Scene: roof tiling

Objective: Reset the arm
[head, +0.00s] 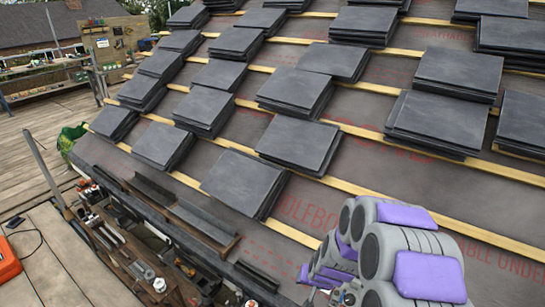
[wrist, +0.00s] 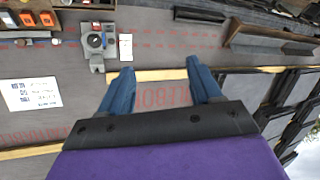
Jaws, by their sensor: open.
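My gripper (wrist: 160,68) shows in the wrist view with its two blue fingers spread apart. Nothing is between them. Beyond the fingers lie a yellow batten (wrist: 150,75) and grey underlay with red print (wrist: 160,97). In the head view my arm is folded at the lower right, grey with purple pads, over the roof. The gripper's fingers cannot be made out in that view.
Several stacks of dark slates (head: 298,144) lie on the sloped roof's battens (head: 344,187). A tool-filled tray (head: 110,250) runs along the lower edge. In the wrist view, a grey device (wrist: 96,43) and a white printed sheet (wrist: 30,92) lie at left.

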